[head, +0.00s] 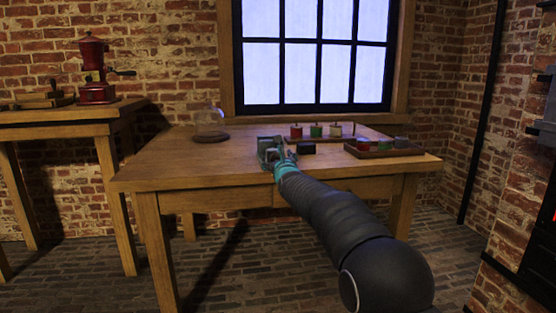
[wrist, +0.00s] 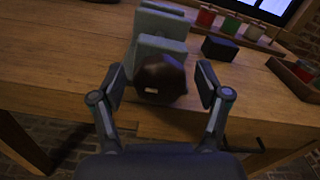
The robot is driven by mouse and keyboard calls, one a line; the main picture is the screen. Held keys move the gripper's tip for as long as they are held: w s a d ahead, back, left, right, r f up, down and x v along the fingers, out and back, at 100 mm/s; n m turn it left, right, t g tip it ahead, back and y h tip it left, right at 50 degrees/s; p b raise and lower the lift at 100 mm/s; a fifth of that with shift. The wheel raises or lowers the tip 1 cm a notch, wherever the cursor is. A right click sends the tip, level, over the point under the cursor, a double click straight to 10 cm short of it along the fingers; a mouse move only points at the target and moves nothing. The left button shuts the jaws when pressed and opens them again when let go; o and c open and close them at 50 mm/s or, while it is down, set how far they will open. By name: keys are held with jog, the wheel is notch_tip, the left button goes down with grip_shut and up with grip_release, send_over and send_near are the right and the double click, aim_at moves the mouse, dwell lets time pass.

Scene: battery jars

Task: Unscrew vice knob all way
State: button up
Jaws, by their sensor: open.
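The vice (wrist: 160,28) is grey-green and stands at the front edge of the wooden table. Its dark round knob (wrist: 160,80) faces me, with a small pale mark low on its face. My gripper (wrist: 158,90) is open, with one finger on each side of the knob; a gap shows on the right, and I cannot tell whether the left finger touches. In the head view the vice (head: 268,146) shows beyond my gripper (head: 276,160), and the knob is hidden behind my arm.
A dark block (head: 306,148) sits right of the vice. A rack with red, green and white jars (head: 315,131) stands behind it. A tray of jars (head: 384,148) is at the right, and a glass dome (head: 209,122) at the back left. The table's left front (head: 180,170) is clear.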

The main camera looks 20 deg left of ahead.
jog(key=c, duration=1.2)
jog(key=shift+o, duration=0.2)
